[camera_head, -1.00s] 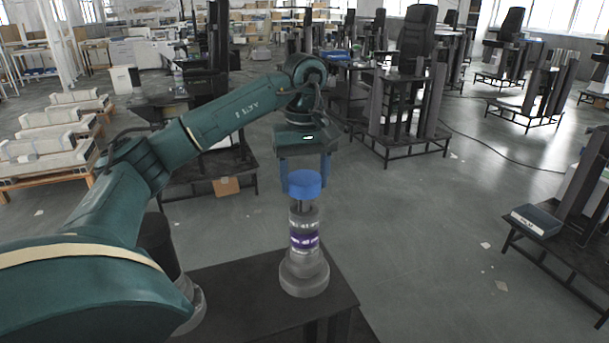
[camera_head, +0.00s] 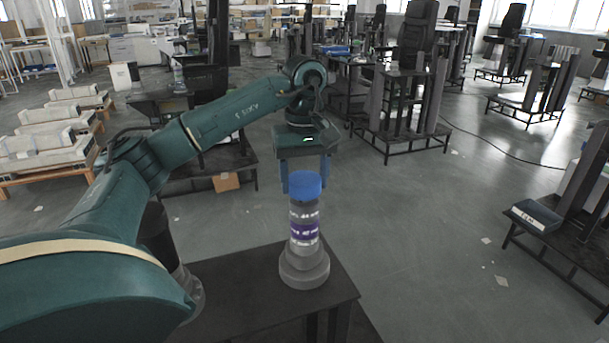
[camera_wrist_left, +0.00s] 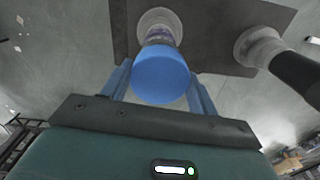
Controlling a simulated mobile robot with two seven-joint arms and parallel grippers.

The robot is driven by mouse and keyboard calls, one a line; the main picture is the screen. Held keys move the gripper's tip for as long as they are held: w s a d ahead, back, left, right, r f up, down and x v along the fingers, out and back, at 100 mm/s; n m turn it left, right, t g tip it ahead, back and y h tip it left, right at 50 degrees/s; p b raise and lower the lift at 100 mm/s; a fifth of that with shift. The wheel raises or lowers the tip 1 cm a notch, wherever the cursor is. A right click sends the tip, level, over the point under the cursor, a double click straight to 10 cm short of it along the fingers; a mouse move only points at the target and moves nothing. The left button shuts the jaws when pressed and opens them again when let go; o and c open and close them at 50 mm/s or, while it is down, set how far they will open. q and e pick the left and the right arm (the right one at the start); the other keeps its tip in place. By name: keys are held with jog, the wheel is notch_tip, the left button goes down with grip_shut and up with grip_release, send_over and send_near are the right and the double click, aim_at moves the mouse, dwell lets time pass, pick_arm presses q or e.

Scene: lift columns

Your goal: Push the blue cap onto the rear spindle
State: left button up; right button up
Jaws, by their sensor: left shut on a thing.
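The blue cap (camera_head: 305,185) is between the two blue fingers of my left gripper (camera_head: 305,180), which is shut on it. The cap is upright over a grey column (camera_head: 304,268) with a purple band, and looks seated on or right at its top. The spindle under the cap is hidden. In the left wrist view the cap (camera_wrist_left: 161,75) covers the near end of the column (camera_wrist_left: 158,25), between the fingers. My right gripper is not in view.
The column stands on a dark table (camera_head: 245,290). A second column (camera_wrist_left: 258,45) with a dark upper part stands beside it, partly behind my left arm in the head view. A blue-grey box (camera_head: 536,217) lies on a stand at right. Open floor lies beyond the table.

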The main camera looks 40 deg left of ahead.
pick_arm(q)
jog(key=shift+f, duration=0.15)
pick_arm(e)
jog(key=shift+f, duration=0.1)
pick_arm(q)
jog(key=o, duration=1.1)
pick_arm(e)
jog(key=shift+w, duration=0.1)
pick_arm(q)
notch_tip(320, 180, up, 8)
jog(key=shift+f+p, duration=0.15)
jog(key=shift+p, duration=0.9)
jog(key=shift+r, duration=2.75)
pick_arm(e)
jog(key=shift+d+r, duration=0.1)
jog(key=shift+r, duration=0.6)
pick_arm(q)
jog(key=shift+d+f, duration=0.1)
